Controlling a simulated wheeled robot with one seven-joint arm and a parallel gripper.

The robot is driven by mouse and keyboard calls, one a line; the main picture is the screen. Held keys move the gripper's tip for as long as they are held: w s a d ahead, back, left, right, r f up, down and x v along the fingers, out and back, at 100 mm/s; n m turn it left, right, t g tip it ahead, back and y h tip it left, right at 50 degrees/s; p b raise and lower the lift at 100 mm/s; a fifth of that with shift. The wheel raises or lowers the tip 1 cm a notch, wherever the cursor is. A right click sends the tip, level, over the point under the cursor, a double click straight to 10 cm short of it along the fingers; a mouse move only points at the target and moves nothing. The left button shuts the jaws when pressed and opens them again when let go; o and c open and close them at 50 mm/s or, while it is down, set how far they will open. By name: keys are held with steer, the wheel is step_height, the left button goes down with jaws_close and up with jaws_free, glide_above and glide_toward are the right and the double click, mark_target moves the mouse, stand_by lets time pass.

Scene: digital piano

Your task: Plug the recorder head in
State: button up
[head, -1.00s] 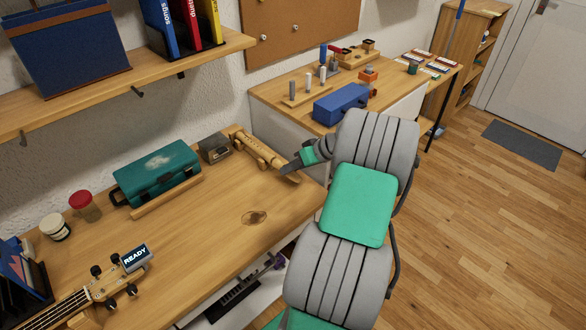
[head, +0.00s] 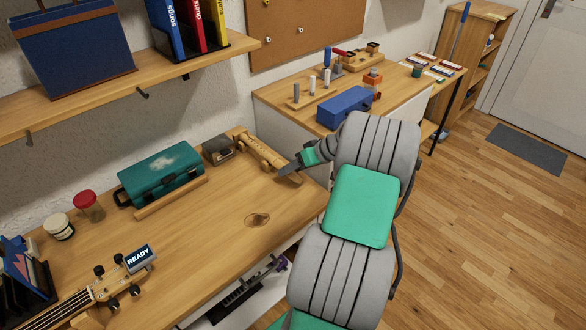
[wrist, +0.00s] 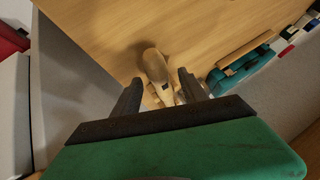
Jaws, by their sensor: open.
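A pale wooden recorder piece (wrist: 154,66) with a dark window lies on the desk between my fingers in the wrist view. In the head view, wooden recorder parts (head: 262,152) lie along a wooden rest near the desk's back right corner; the separate pieces are too small to tell apart. In the wrist view my gripper (wrist: 160,80) is open, with one dark finger on each side of the pale piece. Whether they touch it cannot be told.
A grey-brown box (head: 218,149) and a teal case (head: 160,174) stand left of the recorder parts. A guitar-like headstock (head: 112,287) with a READY display is at the front left. The middle of the desk (head: 215,225) is clear. A blue box (head: 344,106) stands on the far table.

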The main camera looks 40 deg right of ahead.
steer(key=shift+p+v, duration=1.25)
steer(key=shift+v, duration=0.7)
steer(key=shift+s+d+r, duration=0.15)
steer(key=shift+s+r, duration=0.2)
steer(key=shift+r, duration=0.05)
